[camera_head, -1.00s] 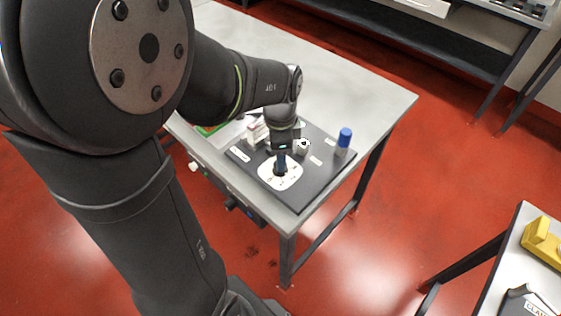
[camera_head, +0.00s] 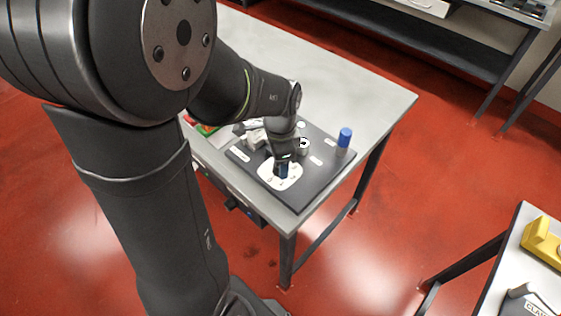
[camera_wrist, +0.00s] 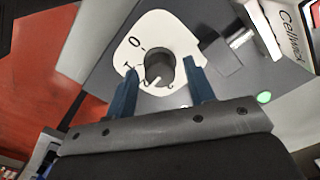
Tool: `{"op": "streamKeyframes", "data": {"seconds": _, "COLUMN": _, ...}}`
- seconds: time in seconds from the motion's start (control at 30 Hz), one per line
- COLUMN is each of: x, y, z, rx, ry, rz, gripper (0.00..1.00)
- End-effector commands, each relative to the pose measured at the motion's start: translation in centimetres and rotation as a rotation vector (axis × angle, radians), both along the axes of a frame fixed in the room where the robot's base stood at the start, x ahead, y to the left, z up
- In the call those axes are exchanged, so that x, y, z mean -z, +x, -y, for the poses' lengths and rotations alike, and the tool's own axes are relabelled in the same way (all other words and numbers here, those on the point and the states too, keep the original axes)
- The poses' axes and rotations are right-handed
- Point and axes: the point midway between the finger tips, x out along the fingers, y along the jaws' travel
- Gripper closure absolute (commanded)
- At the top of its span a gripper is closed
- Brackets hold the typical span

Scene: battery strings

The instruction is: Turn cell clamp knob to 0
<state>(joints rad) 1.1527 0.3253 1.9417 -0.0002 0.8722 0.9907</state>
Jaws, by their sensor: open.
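The clamp knob (camera_wrist: 161,69) is a dark round knob on a white dial plate (camera_wrist: 178,25) with printed marks; a "0" shows at its upper left in the wrist view. A short white mark lies at the knob's lower left edge. My gripper (camera_wrist: 159,66) is open, with its two blue fingers on either side of the knob and visible gaps. I cannot tell how deep the fingertips reach. In the head view, my gripper (camera_head: 283,170) is over the dial plate (camera_head: 268,177) and hides the knob.
The dark board (camera_head: 310,185) lies on a grey table (camera_head: 370,95). A blue-topped cylinder (camera_head: 344,138) stands at its right corner, and a round grey part (camera_head: 303,145) is behind the gripper. In the wrist view, a box marked "Cellwock" (camera_wrist: 292,30) is at upper right.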

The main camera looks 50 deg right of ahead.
Motion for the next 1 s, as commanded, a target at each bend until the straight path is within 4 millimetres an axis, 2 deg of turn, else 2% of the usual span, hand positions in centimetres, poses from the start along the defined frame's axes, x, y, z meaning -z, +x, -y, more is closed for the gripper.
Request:
{"op": "streamKeyframes", "data": {"seconds": 0.2, "x": 0.07, "y": 0.00, "z": 0.00, "rx": 0.000, "ry": 0.000, "rz": 0.000, "gripper": 0.51}}
{"op": "streamKeyframes", "data": {"seconds": 0.27, "x": 0.07, "y": 0.00, "z": 0.00, "rx": 0.000, "ry": 0.000, "rz": 0.000, "gripper": 0.61}}
{"op": "streamKeyframes", "data": {"seconds": 0.4, "x": 0.06, "y": 0.00, "z": 0.00, "rx": 0.000, "ry": 0.000, "rz": 0.000, "gripper": 0.88}}
{"op": "streamKeyframes", "data": {"seconds": 0.63, "x": 0.06, "y": 0.00, "z": 0.00, "rx": 0.062, "ry": 0.000, "rz": 0.000, "gripper": 0.89}}
{"op": "streamKeyframes", "data": {"seconds": 1.0, "x": 0.05, "y": 0.01, "z": 0.01, "rx": 0.449, "ry": -0.001, "rz": 0.000, "gripper": 0.89}}
